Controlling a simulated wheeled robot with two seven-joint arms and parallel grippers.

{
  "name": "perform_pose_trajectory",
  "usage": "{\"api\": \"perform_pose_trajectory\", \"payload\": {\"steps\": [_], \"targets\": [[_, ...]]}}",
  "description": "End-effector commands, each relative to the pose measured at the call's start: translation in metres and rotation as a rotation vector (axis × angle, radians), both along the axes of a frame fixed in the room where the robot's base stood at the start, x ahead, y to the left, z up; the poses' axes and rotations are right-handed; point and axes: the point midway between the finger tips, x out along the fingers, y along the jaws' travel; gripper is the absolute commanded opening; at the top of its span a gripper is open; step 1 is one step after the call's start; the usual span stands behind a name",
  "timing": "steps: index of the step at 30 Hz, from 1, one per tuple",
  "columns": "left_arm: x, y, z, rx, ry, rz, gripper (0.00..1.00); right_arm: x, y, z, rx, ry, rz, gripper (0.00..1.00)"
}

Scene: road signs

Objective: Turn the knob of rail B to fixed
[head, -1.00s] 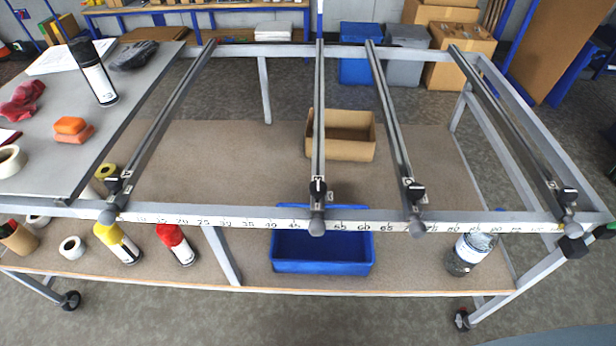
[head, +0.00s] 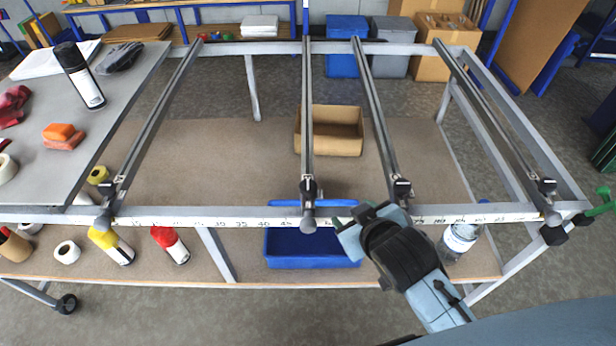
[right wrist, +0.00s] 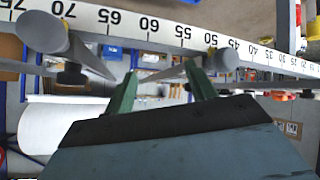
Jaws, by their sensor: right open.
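Several grey rails run front to back on the metal frame. Each has a dark clamp and a grey round knob at the front bar with the number scale. The two middle rails end in a centre-left knob (head: 308,222) and a centre-right knob (head: 400,190), the latter partly hidden by my arm. Rail letters are too small to read, so I cannot tell which is rail B. My right gripper (head: 352,222) is open and empty at the front bar, between these knobs. In the right wrist view its fingers (right wrist: 160,74) are apart, with a knob (right wrist: 222,60) right and another (right wrist: 42,32) left.
A green handle (head: 602,202) sticks out at the right corner.

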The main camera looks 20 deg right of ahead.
Motion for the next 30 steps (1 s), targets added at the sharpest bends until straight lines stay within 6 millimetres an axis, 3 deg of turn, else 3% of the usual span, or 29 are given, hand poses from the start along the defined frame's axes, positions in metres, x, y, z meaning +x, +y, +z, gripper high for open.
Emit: {"api": "perform_pose_trajectory", "payload": {"steps": [3,5,9,12,16,20,24,27,30], "targets": [[0.000,0.000,0.000,0.000,0.001,0.000,0.36,0.046,0.018,0.053,-0.043,-0.257,0.066,0.56],[0.000,0.000,0.000,0.000,0.001,0.000,0.36,0.065,0.030,0.083,-0.068,-0.396,0.112,0.56],[-0.001,0.001,0.000,0.001,0.001,0.000,0.36,0.098,0.075,0.168,-0.143,-0.775,0.278,0.56],[-0.001,0.001,0.000,0.001,0.001,0.000,0.36,0.099,0.122,0.228,-0.216,-1.066,0.465,0.56],[0.000,0.001,0.001,0.001,0.001,0.000,0.36,0.075,0.186,0.278,-0.331,-1.395,0.775,0.56],[-0.001,0.001,0.001,0.001,0.001,0.000,0.36,0.038,0.240,0.286,-0.484,-1.632,1.158,0.56],[0.000,0.001,0.001,0.002,0.001,0.000,0.36,0.008,0.270,0.251,-0.694,-1.729,1.643,0.56],[0.000,0.002,0.001,0.002,0.001,0.000,0.36,0.004,0.266,0.212,-0.873,-1.661,2.016,0.56],[0.000,0.001,0.001,0.002,0.001,-0.001,0.36,0.017,0.239,0.173,-1.063,-1.452,2.380,0.56]]}}
